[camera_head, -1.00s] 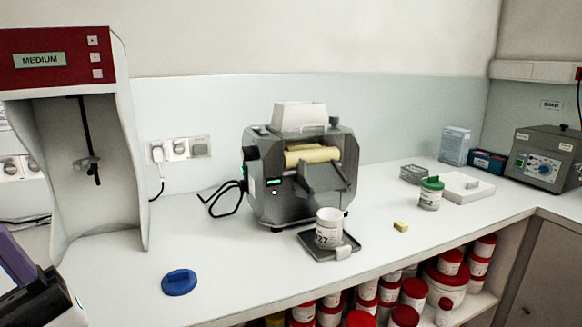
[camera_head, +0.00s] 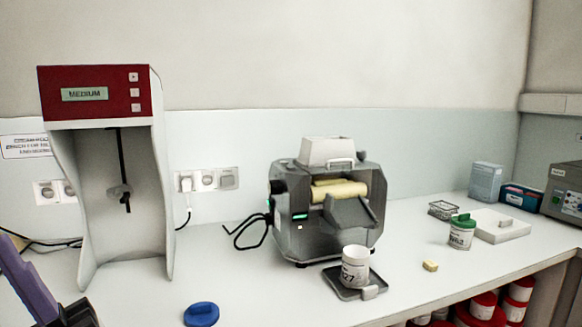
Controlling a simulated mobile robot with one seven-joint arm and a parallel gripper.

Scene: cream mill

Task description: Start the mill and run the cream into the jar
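The mill (camera_head: 328,215) stands on the bench in the middle of the head view, a grey machine with cream-coloured rollers (camera_head: 340,190), a white hopper (camera_head: 327,150) on top and a sloping chute at the front. A small green light shows on its front left. An open white jar (camera_head: 355,268) marked 27 stands upright on a dark tray (camera_head: 343,289) below the chute. I cannot see inside the jar. A blue lid (camera_head: 201,314) lies on the bench at the front left. A purple and black part at the lower left edge may be my arm; my gripper's fingertips are not visible.
A red-topped mixer (camera_head: 97,95) reading MEDIUM stands at the left. A green-lidded jar (camera_head: 461,232), a small yellowish block (camera_head: 430,266), a white slab (camera_head: 503,228) and a wire basket (camera_head: 443,208) are at the right.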

